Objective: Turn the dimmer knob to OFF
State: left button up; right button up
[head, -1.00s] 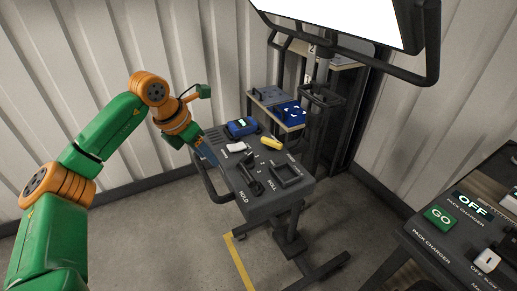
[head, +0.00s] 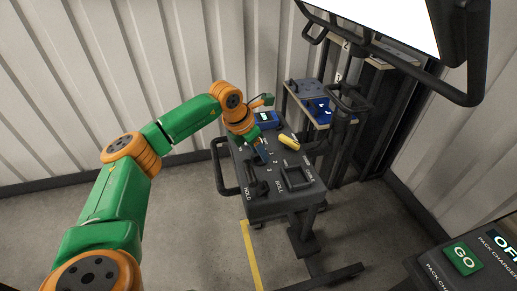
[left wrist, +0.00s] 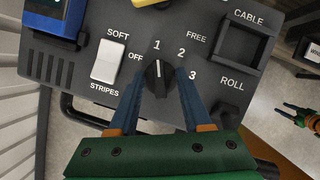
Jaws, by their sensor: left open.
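The dimmer knob (left wrist: 158,80) is a black pointer knob on the dark console panel (left wrist: 60,92), with OFF, 1, 2 and 3 printed around it. Its white line points up at the 1; OFF is to its left. My left gripper (left wrist: 159,82) is open, with one blue finger on each side of the knob; I cannot tell whether they touch it. In the head view my left gripper (head: 262,154) is low over the console and hides the knob.
In the left wrist view a white SOFT/STRIPES rocker switch (left wrist: 108,62) is left of the knob. A blue device (head: 267,119) and a yellow object (head: 289,141) lie at the panel's back. A black lever (head: 256,181) and square frame (head: 296,176) are nearer the front.

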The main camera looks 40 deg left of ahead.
pick_arm(q)
jog(key=shift+s+a, duration=0.1)
jog(key=shift+s, duration=0.05)
grip_shut()
jog(key=shift+n, duration=0.3)
jog(key=n, duration=0.1)
jog(key=n+y, duration=0.1)
jog(key=n, duration=0.1)
jog(key=shift+d+n+y+b, duration=0.2)
jog(key=shift+n+y+b, duration=0.1)
jog(key=shift+b, duration=0.1)
jog(key=n+y+b, duration=0.1)
jog(key=n, duration=0.3)
jog(key=shift+r+n+y, duration=0.1)
jog(key=shift+n+y, duration=0.2)
jog(key=shift+y, duration=0.1)
grip_release()
